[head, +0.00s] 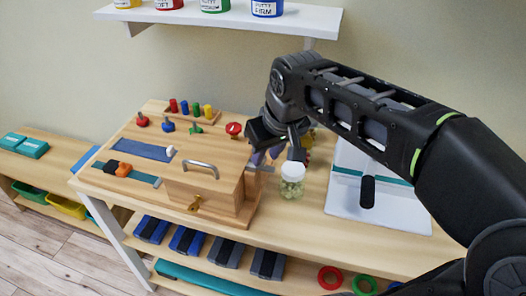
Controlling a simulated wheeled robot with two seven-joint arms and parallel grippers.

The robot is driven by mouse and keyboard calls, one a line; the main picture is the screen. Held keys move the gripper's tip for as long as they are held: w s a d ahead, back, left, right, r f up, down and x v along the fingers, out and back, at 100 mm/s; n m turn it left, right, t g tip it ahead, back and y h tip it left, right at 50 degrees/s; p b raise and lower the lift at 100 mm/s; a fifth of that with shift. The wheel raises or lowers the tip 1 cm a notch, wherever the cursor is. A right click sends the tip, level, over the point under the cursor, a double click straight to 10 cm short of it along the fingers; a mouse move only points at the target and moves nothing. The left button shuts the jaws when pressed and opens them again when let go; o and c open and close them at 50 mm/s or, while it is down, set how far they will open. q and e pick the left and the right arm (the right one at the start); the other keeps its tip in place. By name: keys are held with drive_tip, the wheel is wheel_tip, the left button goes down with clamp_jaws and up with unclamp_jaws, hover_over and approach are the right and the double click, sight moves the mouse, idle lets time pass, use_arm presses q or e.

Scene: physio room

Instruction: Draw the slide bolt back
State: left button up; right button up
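A wooden activity board (150,140) lies on the table, with a raised wooden box with a curved metal handle (201,166) at its front right. A small grey metal piece (262,168), which looks like the slide bolt, shows at the box's right side. My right gripper (267,155) points down just above and behind this metal piece. The gripper's own body and the small view hide its fingertips in part, so I cannot tell whether they touch the bolt or how far apart they are. My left gripper is out of view.
A jar with a white lid (292,182) stands close to the right of my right gripper. A white board with a black grip (367,192) lies further right. Coloured pegs (196,109) and knobs stand on the activity board. A shelf with putty tubs (267,8) hangs above.

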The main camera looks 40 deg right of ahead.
drive_tip(key=shift+o, duration=0.9)
drive_tip(key=shift+a+r, duration=0.1)
drive_tip(key=shift+r, duration=0.35)
drive_tip(key=v, duration=0.7)
drive_tip(key=shift+s+f, duration=0.15)
